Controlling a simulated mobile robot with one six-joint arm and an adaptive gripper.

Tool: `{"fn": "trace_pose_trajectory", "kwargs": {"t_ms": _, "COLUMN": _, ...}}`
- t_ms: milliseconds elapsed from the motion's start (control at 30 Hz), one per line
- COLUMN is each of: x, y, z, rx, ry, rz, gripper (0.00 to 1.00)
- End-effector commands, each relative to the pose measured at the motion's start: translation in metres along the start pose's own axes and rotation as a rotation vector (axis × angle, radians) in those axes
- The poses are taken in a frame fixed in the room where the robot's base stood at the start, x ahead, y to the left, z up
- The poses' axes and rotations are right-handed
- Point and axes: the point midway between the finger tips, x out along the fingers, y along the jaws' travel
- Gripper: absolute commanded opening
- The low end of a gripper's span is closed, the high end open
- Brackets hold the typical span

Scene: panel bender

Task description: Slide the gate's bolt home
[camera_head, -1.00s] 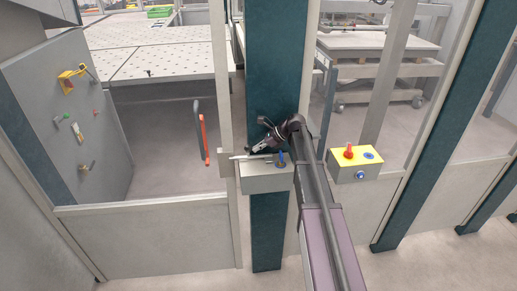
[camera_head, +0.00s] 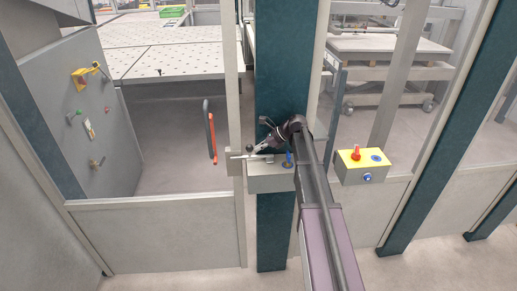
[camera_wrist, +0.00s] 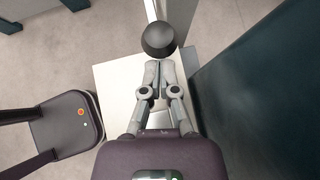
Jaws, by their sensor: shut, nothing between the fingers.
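The gate (camera_head: 160,235) is a pale frame with a solid lower panel and a red handle (camera_head: 213,142). A grey lock box (camera_head: 268,183) is fixed to the teal post beside it. The bolt's pale rod (camera_head: 240,157) lies across the gap between the box and the gate's edge. Its black ball knob (camera_head: 250,148) also shows in the wrist view (camera_wrist: 159,38). My gripper (camera_wrist: 155,68) is shut and empty, its fingertips just short of the knob in that picture. I cannot tell whether they touch. How far the rod reaches into the gate side is unclear.
The teal post (camera_head: 283,70) stands close beside my gripper; it fills the right of the wrist view. A blue piece (camera_head: 289,158) stands up from the lock box. A yellow-topped control box (camera_head: 362,160) with a red knob is to the right.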

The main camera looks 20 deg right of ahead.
Motion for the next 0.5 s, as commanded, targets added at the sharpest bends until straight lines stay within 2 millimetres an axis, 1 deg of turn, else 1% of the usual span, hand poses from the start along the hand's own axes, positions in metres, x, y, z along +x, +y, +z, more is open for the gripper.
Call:
{"fn": "trace_pose_trajectory", "kwargs": {"t_ms": 267, "x": -0.024, "y": -0.002, "z": 0.004, "rx": 0.0, "ry": 0.0, "rz": -0.001, "gripper": 0.0}}
{"fn": "trace_pose_trajectory", "kwargs": {"t_ms": 500, "x": -0.054, "y": -0.004, "z": 0.005, "rx": -0.002, "ry": 0.002, "rz": 0.001, "gripper": 0.0}}
